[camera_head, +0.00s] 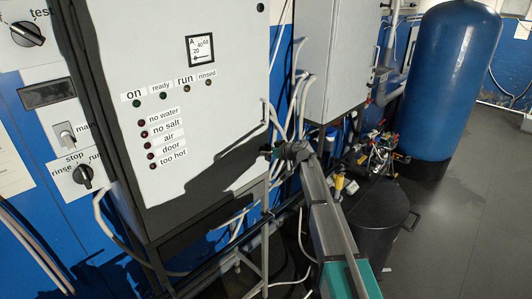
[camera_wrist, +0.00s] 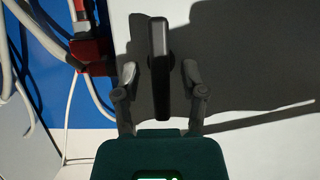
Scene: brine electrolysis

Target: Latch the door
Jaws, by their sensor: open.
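The cabinet door (camera_head: 200,125) is a light grey panel with labels and small lamps; it looks shut or nearly so, but I cannot tell if it is latched. In the wrist view the pale door surface (camera_wrist: 245,70) fills the right side. A dark upright handle (camera_wrist: 158,45) stands out from it near its edge. My gripper (camera_wrist: 159,74) is open, one finger on each side of the handle's lower part, with visible gaps on both sides. In the head view my gripper (camera_head: 271,152) is at the door's right edge, where the handle is hard to make out.
A second grey cabinet (camera_head: 330,60) hangs to the right, with loose pale cables (camera_head: 300,85) between the two. A red fitting (camera_wrist: 92,50) is left of the handle. A black drum (camera_head: 375,220) and a blue tank (camera_head: 455,80) stand right; grey floor (camera_head: 480,210) is clear there.

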